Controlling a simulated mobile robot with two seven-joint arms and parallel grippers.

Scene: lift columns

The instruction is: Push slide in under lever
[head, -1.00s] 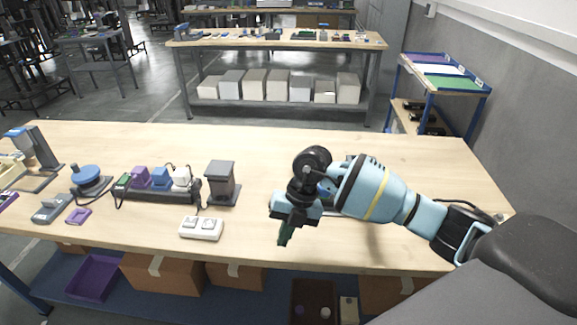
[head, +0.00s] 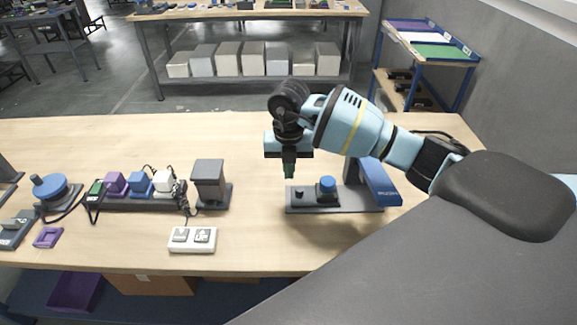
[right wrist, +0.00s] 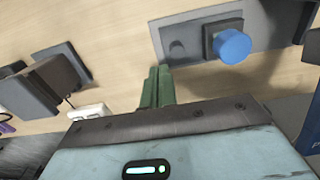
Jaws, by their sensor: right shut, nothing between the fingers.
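A grey base plate (head: 345,207) lies on the table right of centre. On it sits a dark slide block with a round blue knob (head: 327,184), which also shows in the right wrist view (right wrist: 233,46). A small dark stub (head: 299,192) stands near the plate's left end. At the right end is an upright post with a blue lever (head: 381,183), partly hidden by my right arm. The slide is left of the lever, apart from it. My right gripper (head: 289,172) points down, shut and empty, above the plate's left end. My left gripper is out of view.
A grey block device (head: 209,183), a white two-switch box (head: 192,239) and a dark strip with coloured plugs (head: 137,201) stand to the left. A blue round dial (head: 52,187) is at far left. Bare table lies between the block device and the plate.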

